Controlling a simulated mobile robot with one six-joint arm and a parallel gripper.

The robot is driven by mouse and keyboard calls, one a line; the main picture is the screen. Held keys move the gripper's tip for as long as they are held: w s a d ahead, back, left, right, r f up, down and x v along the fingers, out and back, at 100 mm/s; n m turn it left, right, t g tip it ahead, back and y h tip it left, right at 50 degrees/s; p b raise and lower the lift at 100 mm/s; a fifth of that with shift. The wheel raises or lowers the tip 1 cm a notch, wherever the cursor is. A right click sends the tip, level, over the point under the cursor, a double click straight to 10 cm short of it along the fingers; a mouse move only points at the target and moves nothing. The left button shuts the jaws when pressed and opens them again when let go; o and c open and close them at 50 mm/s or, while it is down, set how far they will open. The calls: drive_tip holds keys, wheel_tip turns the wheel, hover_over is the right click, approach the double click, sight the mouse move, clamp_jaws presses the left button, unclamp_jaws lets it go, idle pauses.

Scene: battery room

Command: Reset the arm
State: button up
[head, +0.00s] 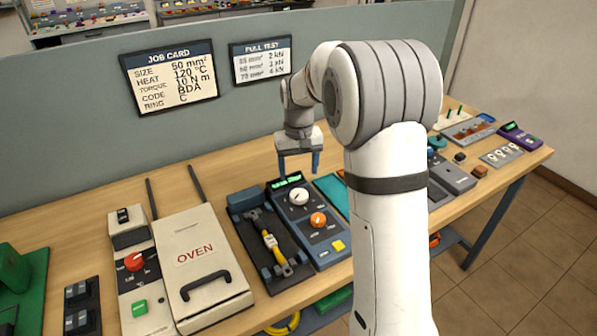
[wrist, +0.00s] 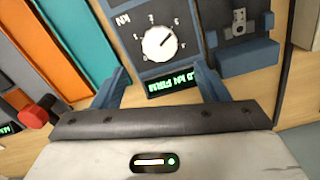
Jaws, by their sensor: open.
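My gripper (head: 298,166) hangs over the back of the bench, pointing down, with its two blue fingers apart and nothing between them. In the wrist view my gripper (wrist: 158,88) is open above the blue pull tester, whose lit green display (wrist: 173,85) and white dial (wrist: 158,43) show between and beyond the fingers. In the head view the pull tester (head: 326,254) stands below the gripper, with a white dial, an orange knob and a yellow button. My white arm rises at the right of centre and hides part of the bench behind it.
A beige oven (head: 203,262) stands left of the tester. A dark fixture (head: 258,225) between them holds a yellow-sleeved cable piece (head: 269,240). A job card (head: 169,76) and a pull test card (head: 260,60) hang on the partition. More devices, including a purple one (head: 520,136), stand at right.

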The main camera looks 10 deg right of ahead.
drive_tip(key=s+r+t, duration=0.1)
drive_tip(key=s+r, duration=0.5)
drive_tip(key=s, duration=0.8)
drive_tip(key=s+d+f+t, duration=0.1)
drive_tip(key=s, duration=1.4)
drive_tip(key=shift+d+m+t, duration=0.25)
drive_tip(key=shift+m+t, duration=0.05)
drive_tip(key=shift+t, duration=0.1)
